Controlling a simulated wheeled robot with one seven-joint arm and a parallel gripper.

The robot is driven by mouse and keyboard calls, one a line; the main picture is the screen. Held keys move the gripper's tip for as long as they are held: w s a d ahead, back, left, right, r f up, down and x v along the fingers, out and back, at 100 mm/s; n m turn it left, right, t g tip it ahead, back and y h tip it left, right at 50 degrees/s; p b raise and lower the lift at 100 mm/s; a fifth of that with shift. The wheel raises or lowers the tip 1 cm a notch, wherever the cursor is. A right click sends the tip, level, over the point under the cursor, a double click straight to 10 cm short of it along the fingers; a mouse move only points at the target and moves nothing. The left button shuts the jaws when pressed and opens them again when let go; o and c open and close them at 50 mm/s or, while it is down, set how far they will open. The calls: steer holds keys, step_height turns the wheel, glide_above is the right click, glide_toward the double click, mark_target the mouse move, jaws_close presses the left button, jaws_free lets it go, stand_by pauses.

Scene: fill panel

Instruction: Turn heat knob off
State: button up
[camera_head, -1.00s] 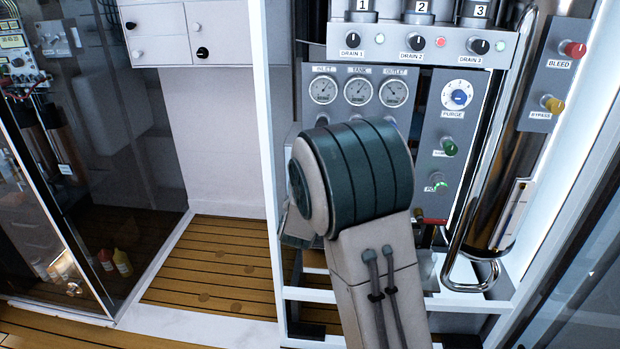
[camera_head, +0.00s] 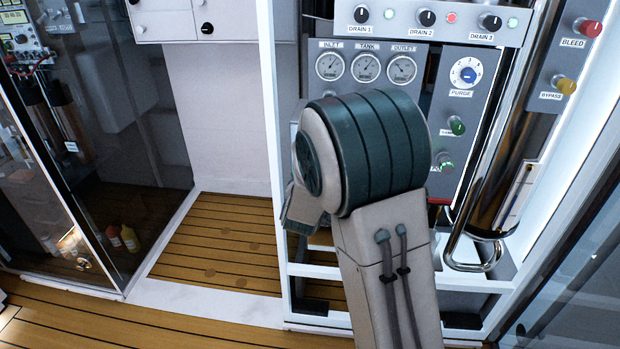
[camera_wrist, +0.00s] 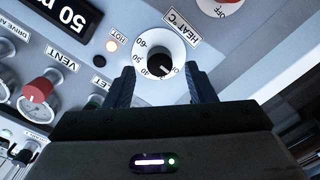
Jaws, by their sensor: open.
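The heat knob (camera_wrist: 157,66) is a black knob on a white round dial with numbers, beside a "HEAT °C" label, in the upper middle of the wrist view. My gripper (camera_wrist: 160,72) is open, with one dark finger on each side of the dial's lower part. The knob lies between the fingertips in the picture; I cannot tell whether they touch it. The knob's exact setting is hard to read. In the head view I make out neither the heat knob nor my gripper; my arm covers part of the panel.
In the wrist view, a red vent knob (camera_wrist: 38,90) and a display reading 50 (camera_wrist: 68,15) are at left, and another dial (camera_wrist: 222,5) is at upper right. The head view shows gauges (camera_head: 367,67), a purge dial (camera_head: 466,75) and a curved metal pipe (camera_head: 470,262) near my arm.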

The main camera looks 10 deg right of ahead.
steer(key=p+v, duration=0.1)
steer(key=v, duration=1)
steer(key=shift+s+r, duration=0.1)
steer(key=s+a+r+m+g+y+p, duration=0.2)
steer(key=s+r+g+y+p, duration=0.45)
steer(key=r+p, duration=0.5)
steer(key=s+d+r+m+g+p, duration=0.2)
steer(key=s+d+r+g+p, duration=0.1)
steer(key=s, duration=0.5)
steer(key=s+d+r+m+g+h+p, duration=0.1)
steer(key=s+d+r+g+p, duration=0.2)
steer(key=s, duration=0.6)
step_height(320, 180, up, 2)
steer(key=g+p, duration=0.1)
steer(key=p, duration=0.2)
steer(key=shift+m, duration=0.4)
